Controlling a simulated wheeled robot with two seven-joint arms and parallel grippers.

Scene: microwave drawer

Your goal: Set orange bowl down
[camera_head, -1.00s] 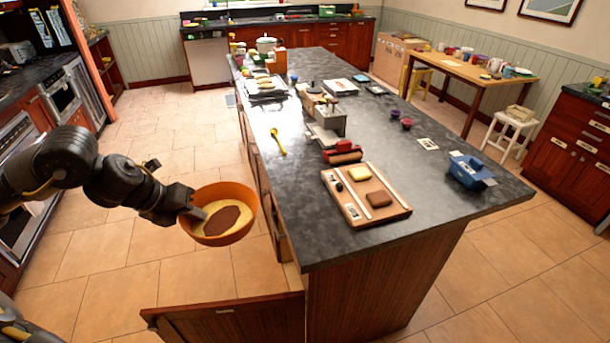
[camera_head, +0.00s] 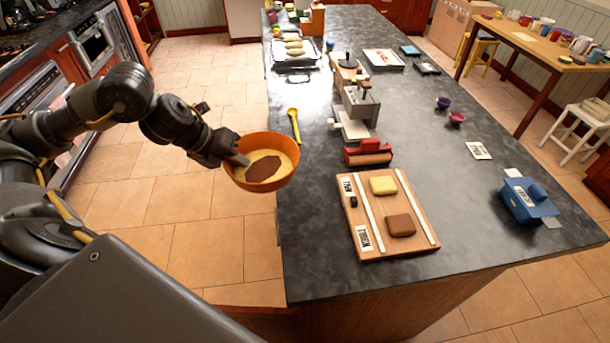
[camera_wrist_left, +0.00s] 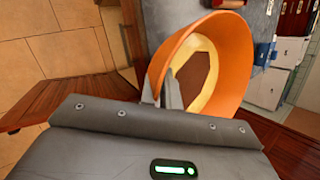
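An orange bowl (camera_head: 281,179) with yellow and brown contents hangs at the left edge of the dark stone island counter (camera_head: 318,215). My left gripper (camera_head: 238,160) is shut on the bowl's left rim, with one finger showing inside the bowl. In the left wrist view the orange bowl (camera_wrist_left: 237,62) is tilted in the picture and the gripper (camera_wrist_left: 165,92) pinches its near wall. The bowl seems to be over or just beside the counter edge; its exact height cannot be told. My right gripper is not in view.
A yellow spoon (camera_head: 294,124) lies near the counter's left edge. A wooden board (camera_head: 414,248) with two blocks, a red roller-like item (camera_head: 368,152), a grey device (camera_head: 360,108) and a blue box (camera_head: 528,199) stand on the counter. Bare counter lies left of the board.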

